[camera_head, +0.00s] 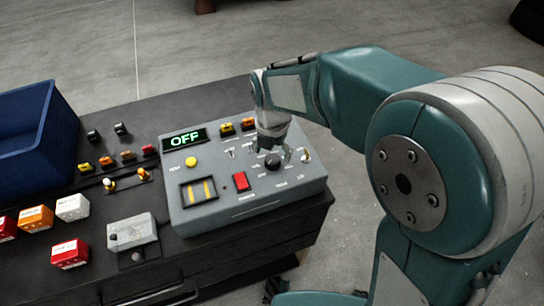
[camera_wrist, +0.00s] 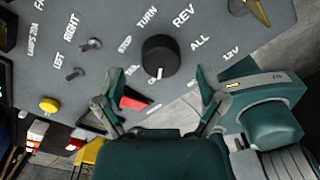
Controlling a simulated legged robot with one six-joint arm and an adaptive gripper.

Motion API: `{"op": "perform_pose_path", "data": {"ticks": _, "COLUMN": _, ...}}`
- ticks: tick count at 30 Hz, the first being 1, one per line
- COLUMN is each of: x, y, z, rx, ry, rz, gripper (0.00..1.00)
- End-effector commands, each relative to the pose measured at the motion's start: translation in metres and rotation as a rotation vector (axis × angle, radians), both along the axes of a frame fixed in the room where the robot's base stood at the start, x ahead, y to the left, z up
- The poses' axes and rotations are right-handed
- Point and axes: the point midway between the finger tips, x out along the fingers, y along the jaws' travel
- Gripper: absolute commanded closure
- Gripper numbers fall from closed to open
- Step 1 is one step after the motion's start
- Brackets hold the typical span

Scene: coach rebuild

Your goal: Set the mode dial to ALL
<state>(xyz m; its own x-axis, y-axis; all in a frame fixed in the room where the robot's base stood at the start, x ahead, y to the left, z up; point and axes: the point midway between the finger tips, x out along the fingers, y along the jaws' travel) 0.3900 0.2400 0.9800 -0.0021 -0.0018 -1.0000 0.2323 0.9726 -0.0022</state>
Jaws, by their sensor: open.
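The mode dial (camera_head: 272,161) is a round black knob on the right part of the grey control box (camera_head: 215,208). In the wrist view the dial (camera_wrist: 160,57) has a pale pointer mark at its lower edge, turned away from the printed ALL label (camera_wrist: 200,42) at its upper right. The box's display (camera_head: 185,138) reads OFF in green. My gripper (camera_head: 273,150) is just above the dial. In the wrist view my gripper (camera_wrist: 160,76) is open, with one finger on each side below the dial; I see no contact.
A yellow button (camera_head: 191,162) is further left. Loose blocks, a small grey box (camera_head: 132,232) and a blue bin (camera_head: 22,135) occupy the dark bench's left side.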

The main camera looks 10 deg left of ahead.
Motion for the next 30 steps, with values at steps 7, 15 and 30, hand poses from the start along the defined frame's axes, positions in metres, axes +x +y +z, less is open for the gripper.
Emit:
{"op": "perform_pose_path", "data": {"ticks": 7, "x": 0.0, "y": 0.0, "z": -0.021, "rx": 0.0, "ry": 0.0, "rz": -0.001, "gripper": 0.1}}
{"op": "perform_pose_path", "data": {"ticks": 15, "x": 0.0, "y": 0.0, "z": -0.022, "rx": 0.001, "ry": -0.001, "rz": -0.001, "gripper": 0.19}}
{"op": "perform_pose_path", "data": {"ticks": 30, "x": 0.0, "y": 0.001, "z": -0.023, "rx": 0.0, "ry": 0.0, "rz": -0.016, "gripper": 0.93}}
